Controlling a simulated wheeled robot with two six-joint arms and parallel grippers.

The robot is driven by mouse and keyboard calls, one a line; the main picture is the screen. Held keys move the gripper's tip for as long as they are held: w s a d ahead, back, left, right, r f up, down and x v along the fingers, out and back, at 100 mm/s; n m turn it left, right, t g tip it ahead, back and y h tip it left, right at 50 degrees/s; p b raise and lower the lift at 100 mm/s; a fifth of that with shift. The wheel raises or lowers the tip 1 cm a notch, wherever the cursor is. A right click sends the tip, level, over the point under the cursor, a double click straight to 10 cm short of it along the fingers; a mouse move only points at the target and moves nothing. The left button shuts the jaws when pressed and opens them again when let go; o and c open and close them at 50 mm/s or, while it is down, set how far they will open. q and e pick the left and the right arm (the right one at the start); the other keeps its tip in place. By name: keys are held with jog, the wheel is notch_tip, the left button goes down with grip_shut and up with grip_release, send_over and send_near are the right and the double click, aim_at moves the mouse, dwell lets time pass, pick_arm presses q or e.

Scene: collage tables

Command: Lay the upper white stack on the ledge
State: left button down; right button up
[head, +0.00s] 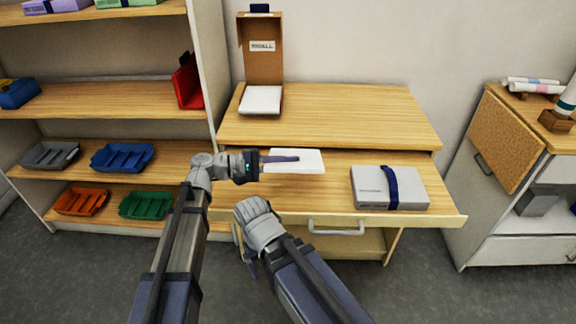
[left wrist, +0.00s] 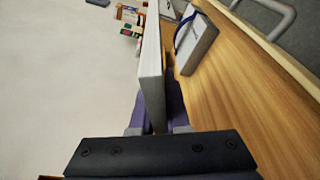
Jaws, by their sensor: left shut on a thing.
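My left gripper (head: 290,158) is shut on a flat white stack (head: 311,164), one dark finger lying across its top. The stack is over the lower wooden ledge (head: 330,195); I cannot tell whether it touches it. In the left wrist view the stack (left wrist: 152,70) shows edge-on between the fingers (left wrist: 158,105). Another white stack (head: 262,99) lies in an open brown box (head: 262,64) with a raised, labelled lid on the upper tabletop. My right gripper (head: 248,262) hangs in front of the ledge's left part; its jaws are not clear.
A pale box with a blue band (head: 372,188) lies on the ledge's right part and also shows in the left wrist view (left wrist: 203,42). The upper tabletop (head: 360,115) is clear right of the brown box. A shelf with coloured trays (head: 122,157) stands left.

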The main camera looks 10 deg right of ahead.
pick_arm(q)
jog(key=shift+w+d+f+b, duration=0.25)
jog(key=shift+w+f+b, duration=0.6)
jog(key=shift+f+b, duration=0.45)
jog(key=shift+w+d+f+b, duration=0.25)
jog(key=shift+w+f+b, duration=0.6)
jog(key=shift+f+b, duration=0.4)
jog(key=shift+w+d+f+b, duration=0.25)
jog(key=shift+w+f+b, duration=0.6)
jog(key=shift+f+b, duration=0.45)
jog(key=shift+c, duration=2)
grip_release()
jog(key=shift+s, duration=0.1)
jog(key=s+a+r+p, duration=0.2)
jog(key=s+r+p, duration=0.1)
jog(key=s, duration=0.4)
jog(key=shift+s+a+r+p, duration=0.2)
jog(key=shift+s+r+p, duration=0.1)
jog(key=shift+s+p, duration=0.15)
jog(key=shift+w, duration=0.1)
